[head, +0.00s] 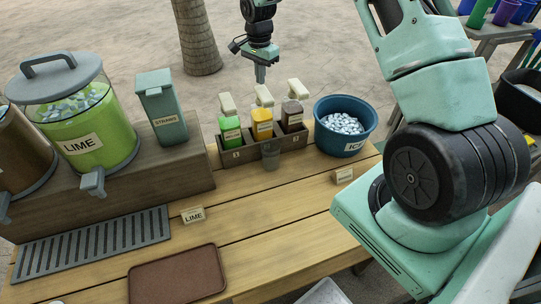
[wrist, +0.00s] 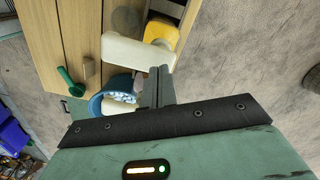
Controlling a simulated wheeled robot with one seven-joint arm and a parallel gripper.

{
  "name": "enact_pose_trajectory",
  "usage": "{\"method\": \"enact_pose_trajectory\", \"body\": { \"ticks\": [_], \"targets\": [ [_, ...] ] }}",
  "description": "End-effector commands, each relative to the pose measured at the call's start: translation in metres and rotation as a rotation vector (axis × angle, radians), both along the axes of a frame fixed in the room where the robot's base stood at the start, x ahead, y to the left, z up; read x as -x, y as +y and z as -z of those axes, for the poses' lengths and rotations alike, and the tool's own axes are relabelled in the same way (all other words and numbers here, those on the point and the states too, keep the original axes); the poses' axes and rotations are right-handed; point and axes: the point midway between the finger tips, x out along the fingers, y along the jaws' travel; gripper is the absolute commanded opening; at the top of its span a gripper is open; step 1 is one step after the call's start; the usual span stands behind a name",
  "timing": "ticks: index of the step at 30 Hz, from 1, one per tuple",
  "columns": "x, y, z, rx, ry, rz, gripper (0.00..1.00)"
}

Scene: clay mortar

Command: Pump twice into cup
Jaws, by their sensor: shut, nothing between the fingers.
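Three pump bottles stand in a wooden rack (head: 242,156): green (head: 230,131), yellow (head: 262,124) and brown (head: 292,116), each with a cream pump head. My gripper (head: 260,78) is shut and empty, pointing down just above the yellow bottle's pump head (head: 264,95). In the wrist view, my shut fingers (wrist: 158,82) are beside a cream pump head (wrist: 138,51), with the yellow bottle (wrist: 162,32) below it. Whether they touch cannot be told.
A blue ice bucket (head: 345,125) stands right of the rack. A lime dispenser (head: 80,125) and green straw box (head: 162,105) are at left. A drip grate (head: 95,240), brown tray (head: 178,274) and LIME sign (head: 193,215) lie nearer.

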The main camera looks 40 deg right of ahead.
Motion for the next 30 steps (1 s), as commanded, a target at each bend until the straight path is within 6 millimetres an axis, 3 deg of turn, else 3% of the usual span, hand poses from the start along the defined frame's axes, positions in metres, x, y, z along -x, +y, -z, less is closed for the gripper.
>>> {"method": "enact_pose_trajectory", "body": {
  "ticks": [16,30],
  "targets": [
    [0.000,0.000,0.001,0.000,0.000,0.000,0.00],
    [0.000,0.000,0.016,0.000,0.000,0.000,0.00]
  ]
}}
